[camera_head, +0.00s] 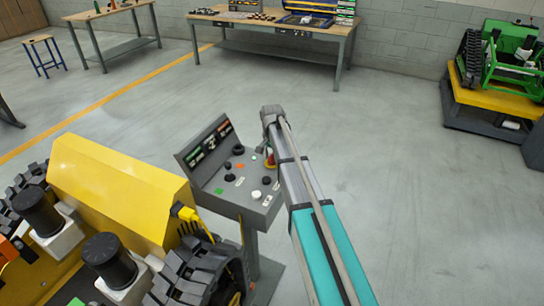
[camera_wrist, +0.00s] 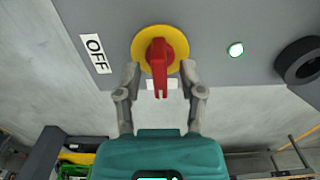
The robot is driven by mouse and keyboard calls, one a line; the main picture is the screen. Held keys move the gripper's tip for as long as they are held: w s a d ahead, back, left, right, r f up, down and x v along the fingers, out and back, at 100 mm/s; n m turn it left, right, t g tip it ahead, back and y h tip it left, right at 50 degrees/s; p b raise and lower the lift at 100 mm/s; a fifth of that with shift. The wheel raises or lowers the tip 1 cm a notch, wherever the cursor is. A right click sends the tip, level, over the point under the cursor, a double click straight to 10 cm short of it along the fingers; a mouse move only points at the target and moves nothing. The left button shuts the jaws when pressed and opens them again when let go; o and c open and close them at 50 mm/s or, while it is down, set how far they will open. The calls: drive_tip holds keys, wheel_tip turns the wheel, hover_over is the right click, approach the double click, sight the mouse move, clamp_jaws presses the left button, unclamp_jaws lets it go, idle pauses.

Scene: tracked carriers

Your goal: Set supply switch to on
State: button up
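The supply switch is a red rotary handle (camera_wrist: 163,58) on a round yellow plate (camera_wrist: 141,45), set in a grey panel. The handle points down in the wrist view, towards my gripper. An "OFF" label (camera_wrist: 95,53) is to the left of the plate. A second white label (camera_wrist: 172,84) lies below the plate, partly covered by the handle; its text cannot be read. My gripper (camera_wrist: 161,72) is open, with one finger on each side of the handle and gaps showing between. In the head view the switch (camera_head: 270,159) shows beside my arm, which hides part of it.
The switch is on a grey control console (camera_head: 232,180) with several knobs and buttons. A yellow tracked carrier (camera_head: 115,185) stands close left of the console.

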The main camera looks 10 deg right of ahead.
sight(272, 155)
drive_tip(key=shift+n, duration=0.4)
drive_tip(key=n, duration=0.3)
drive_tip(key=shift+n, duration=0.4)
drive_tip(key=n, duration=1.3)
wheel_tip(272, 155, up, 14)
drive_tip(key=p, duration=1.4)
drive_tip(key=s+f+m+b, duration=0.3)
drive_tip(key=s+f+b, duration=0.2)
drive_tip(key=s, duration=0.5)
drive_tip(key=s+f+m+b, duration=0.4)
drive_tip(key=s+f+b, duration=0.2)
drive_tip(key=s, duration=0.4)
drive_tip(key=s+f+m+b, duration=0.3)
drive_tip(key=s+f+b, duration=0.3)
drive_tip(key=s, duration=0.3)
drive_tip(key=shift+s, duration=0.4)
